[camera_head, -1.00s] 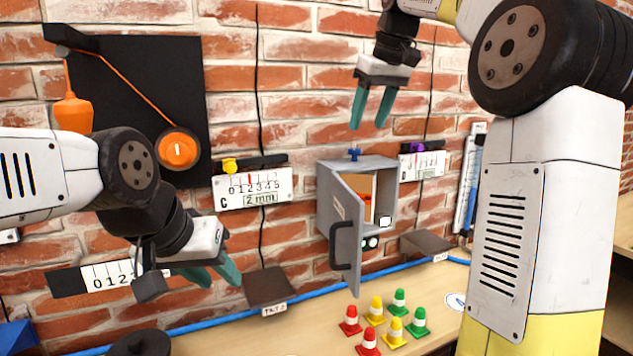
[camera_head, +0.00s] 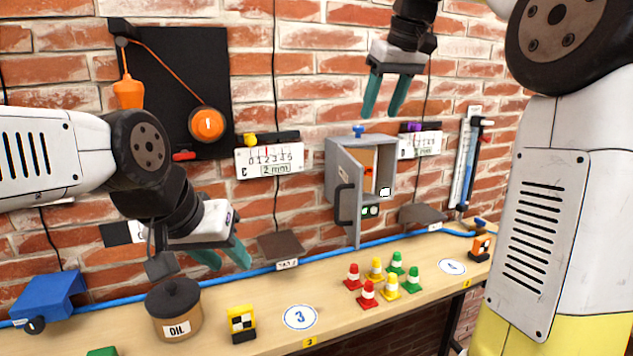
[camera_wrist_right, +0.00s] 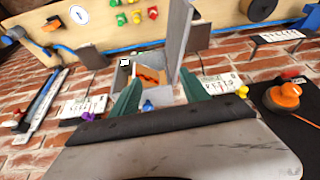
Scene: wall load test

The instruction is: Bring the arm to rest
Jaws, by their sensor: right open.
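My right gripper (camera_head: 386,103) hangs fingers down in front of the brick wall, above the small grey cabinet (camera_head: 343,150). Its two teal fingers are apart with nothing between them. In the right wrist view the gripper (camera_wrist_right: 159,78) is open, with the cabinet (camera_wrist_right: 186,45) beyond its fingertips. My left gripper (camera_head: 225,258) is at the left, above the table (camera_head: 262,300) and beside a dark wedge-shaped block. Its teal fingers point down and right, look apart and hold nothing visible. The cabinet door (camera_head: 346,200) stands open.
On the table stand an OIL pot (camera_head: 174,312), a yellow-black block (camera_head: 241,322) and several small cones (camera_head: 368,294). A blue box (camera_head: 48,297) is at the left. The wall carries a black panel with an orange dial (camera_head: 207,124) and gauges (camera_head: 270,160). A blue hose runs along the wall.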

